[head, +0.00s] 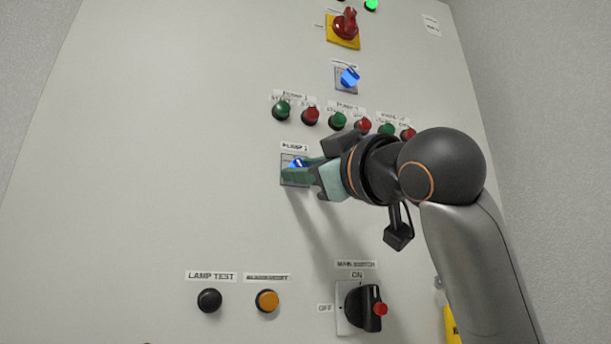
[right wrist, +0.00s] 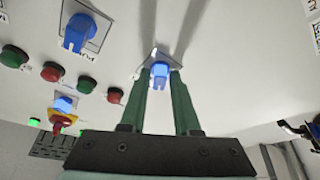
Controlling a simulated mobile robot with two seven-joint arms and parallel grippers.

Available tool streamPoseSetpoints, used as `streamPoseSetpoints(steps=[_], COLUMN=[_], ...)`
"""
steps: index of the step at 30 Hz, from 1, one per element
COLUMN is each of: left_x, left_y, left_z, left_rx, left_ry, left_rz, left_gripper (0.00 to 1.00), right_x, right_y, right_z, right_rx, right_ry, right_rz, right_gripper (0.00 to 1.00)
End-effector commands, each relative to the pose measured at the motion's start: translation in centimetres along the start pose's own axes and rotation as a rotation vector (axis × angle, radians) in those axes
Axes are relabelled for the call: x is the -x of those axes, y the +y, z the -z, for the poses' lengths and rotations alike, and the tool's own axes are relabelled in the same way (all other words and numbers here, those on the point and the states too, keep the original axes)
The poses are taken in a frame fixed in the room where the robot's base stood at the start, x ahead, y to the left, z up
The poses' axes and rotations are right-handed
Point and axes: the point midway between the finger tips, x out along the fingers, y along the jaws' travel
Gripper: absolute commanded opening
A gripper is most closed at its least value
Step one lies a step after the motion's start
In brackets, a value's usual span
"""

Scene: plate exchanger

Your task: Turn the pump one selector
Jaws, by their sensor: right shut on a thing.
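The pump one selector (head: 296,164) is a blue knob on a small grey plate under a label that seems to read PUMP 1, left of centre in the head view. My right gripper (head: 293,174) reaches it from the right and partly covers it. In the right wrist view, the two green fingers of my right gripper (right wrist: 160,76) are shut on the blue knob (right wrist: 160,69), one on each side. The knob's exact pointing angle is hard to tell behind the fingers. My left gripper is not in view.
Above are a row of green and red buttons (head: 338,121), another blue selector (head: 349,77) and a red switch on yellow (head: 345,25). Below are a black button (head: 209,300), an orange button (head: 267,301) and the main switch (head: 358,308). The panel's left side is bare.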

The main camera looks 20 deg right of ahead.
Motion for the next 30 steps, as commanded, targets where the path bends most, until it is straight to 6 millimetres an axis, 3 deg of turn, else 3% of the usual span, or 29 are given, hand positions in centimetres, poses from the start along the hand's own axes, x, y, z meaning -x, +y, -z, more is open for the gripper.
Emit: streamPoseSetpoints(steps=[15, 30], left_x=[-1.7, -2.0], left_y=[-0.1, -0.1], left_z=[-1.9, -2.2], left_rx=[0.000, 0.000], left_ry=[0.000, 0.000], left_rz=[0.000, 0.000], left_gripper=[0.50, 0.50], right_x=[0.0, -0.1], right_y=[-0.5, -0.3], right_z=[0.0, 0.1], right_rx=[-0.379, -0.522], right_ry=[0.000, -0.001], right_rz=[-0.153, -0.215], right_gripper=[0.00, 0.00])
